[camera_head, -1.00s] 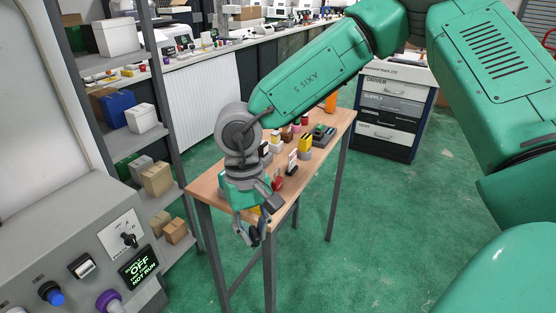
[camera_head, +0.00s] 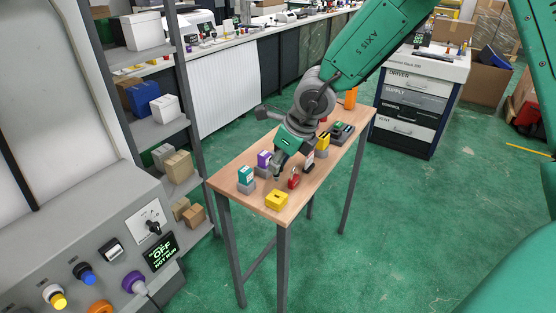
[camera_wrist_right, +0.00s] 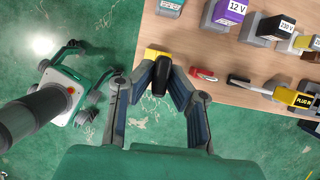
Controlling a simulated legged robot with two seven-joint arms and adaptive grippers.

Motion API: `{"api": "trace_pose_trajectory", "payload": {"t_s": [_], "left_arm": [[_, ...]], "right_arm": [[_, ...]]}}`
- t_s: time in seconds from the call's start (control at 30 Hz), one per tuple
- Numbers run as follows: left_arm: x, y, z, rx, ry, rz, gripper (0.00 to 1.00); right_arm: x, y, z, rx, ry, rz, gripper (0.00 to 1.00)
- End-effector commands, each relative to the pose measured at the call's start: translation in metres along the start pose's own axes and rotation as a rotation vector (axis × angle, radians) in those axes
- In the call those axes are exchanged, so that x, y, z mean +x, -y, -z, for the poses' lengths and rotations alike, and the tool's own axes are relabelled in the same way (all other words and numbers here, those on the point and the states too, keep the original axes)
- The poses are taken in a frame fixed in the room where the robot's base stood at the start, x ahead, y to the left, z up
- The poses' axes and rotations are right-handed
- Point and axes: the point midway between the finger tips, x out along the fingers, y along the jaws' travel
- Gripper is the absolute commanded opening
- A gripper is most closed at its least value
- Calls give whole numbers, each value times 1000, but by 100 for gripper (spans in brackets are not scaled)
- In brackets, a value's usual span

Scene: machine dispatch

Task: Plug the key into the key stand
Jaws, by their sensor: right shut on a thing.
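My right gripper (camera_head: 276,174) is above the table's near end in the head view. In the wrist view my right gripper (camera_wrist_right: 160,66) has its fingertips shut on a black key (camera_wrist_right: 161,78). The yellow key stand (camera_head: 276,200), a low block with a dark slot, sits near the table's front corner. In the wrist view the yellow key stand (camera_wrist_right: 152,53) shows just beyond the fingertips, partly covered by the key. I cannot tell whether key and stand touch. My left gripper is not in view.
A red item (camera_head: 294,181) lies right of the stand. A teal block (camera_head: 246,175) and a purple block (camera_head: 264,159) stand behind it. A yellow block (camera_wrist_right: 294,97) stands farther along the wooden table (camera_head: 233,179). A control panel (camera_head: 90,250) fills the lower left.

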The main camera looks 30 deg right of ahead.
Motion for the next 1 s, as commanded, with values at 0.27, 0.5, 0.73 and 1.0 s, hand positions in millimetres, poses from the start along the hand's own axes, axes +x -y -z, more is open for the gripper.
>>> {"api": "trace_pose_trajectory", "payload": {"t_s": [0.27, 0.5, 0.73, 1.0], "left_arm": [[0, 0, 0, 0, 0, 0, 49], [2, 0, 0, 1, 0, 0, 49], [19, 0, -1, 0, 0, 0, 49], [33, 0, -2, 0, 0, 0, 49]], "right_arm": [[-1, 1, 0, 19, 1, 7, 0], [2, 1, 1, 17, 6, 9, 0], [23, 1, 9, 16, 5, 8, 0], [39, 1, 16, 16, 6, 9, 0]]}}
